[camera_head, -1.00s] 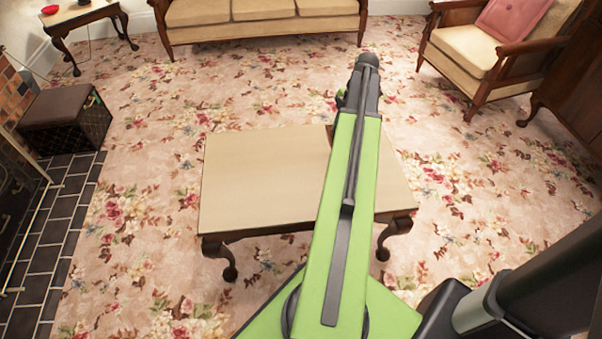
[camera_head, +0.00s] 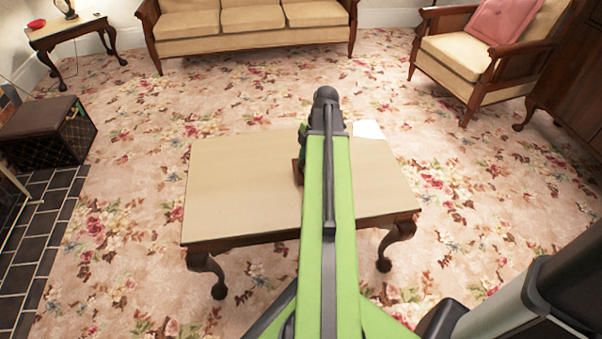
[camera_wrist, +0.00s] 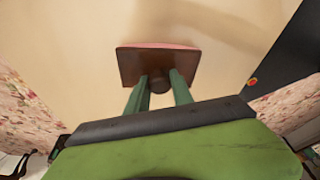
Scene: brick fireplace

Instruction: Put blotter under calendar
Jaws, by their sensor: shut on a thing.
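My gripper (camera_wrist: 160,80) is shut on the blotter (camera_wrist: 150,62), a brown wooden block with a round knob and a reddish edge. The green fingers are around the knob. In the head view the blotter (camera_head: 297,172) shows only as a brown bit left of my arm, over the table top; I cannot tell whether it touches. A white flat-looking thing (camera_head: 368,130) at the table's far edge, right of my arm, may be the calendar. A dark panel (camera_wrist: 285,60) with a coloured spot is on the right in the wrist view; I cannot tell whether it is the same thing.
The low table (camera_head: 235,195) has a bare pale top on its left and right. Floral carpet lies open around it. A sofa (camera_head: 250,30) is behind, an armchair (camera_head: 470,55) back right, a footstool (camera_head: 45,130) and a side table (camera_head: 75,30) left.

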